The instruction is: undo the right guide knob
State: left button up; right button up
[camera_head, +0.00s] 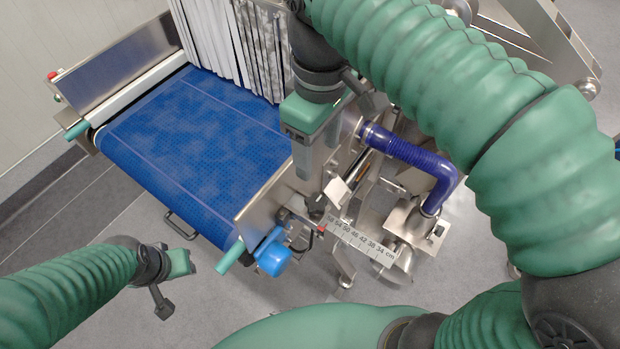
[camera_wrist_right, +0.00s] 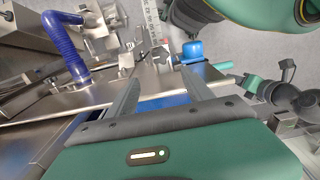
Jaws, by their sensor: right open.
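A small black knob (camera_head: 316,206) stands beside the centimetre scale (camera_head: 362,240), at the near right corner of the conveyor frame. I cannot tell for sure that this is the right guide knob. A rounded blue part (camera_head: 272,257) sits just below it; it also shows in the right wrist view (camera_wrist_right: 192,52). My right gripper (camera_head: 318,165) points down above the frame's near side, above and apart from the black knob. Its two fingers (camera_wrist_right: 160,90) are spread with nothing between them. My left gripper (camera_head: 184,262) hangs low over the floor at the left; its jaws do not show clearly.
The blue belt (camera_head: 200,140) runs under white strip curtains (camera_head: 225,40). A teal rod end (camera_head: 230,256) sticks out at the belt's near corner. A purple-blue hose (camera_head: 410,155) curves right of my right gripper.

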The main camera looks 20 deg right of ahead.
notch_tip(320, 180, down, 4)
jog(key=s, duration=0.2)
jog(key=b, duration=0.1)
send_over(316, 201)
jog(key=f, duration=0.7)
jog(key=shift+w+f, duration=0.25)
jog(key=shift+f, duration=0.05)
jog(key=f, duration=0.2)
jog(key=shift+s+a+f, duration=0.15)
jog(key=shift+a+f, duration=0.1)
jog(key=shift+f, duration=0.15)
jog(key=shift+s+d+f, duration=0.15)
jog(key=shift+s+f, duration=0.15)
jog(key=shift+f, duration=0.1)
jog(key=shift+w+d+f, duration=0.1)
jog(key=shift+d, duration=0.15)
jog(key=shift+w, duration=0.15)
jog(key=shift+c, duration=1.8)
jog(key=shift+a, duration=0.25)
jog(key=c, duration=0.7)
pick_arm(q)
jog(key=shift+s+d+f, duration=0.1)
jog(key=shift+s+f, duration=0.2)
jog(key=shift+f, duration=0.3)
pick_arm(e)
jog(key=shift+d, duration=0.1)
grip_shut()
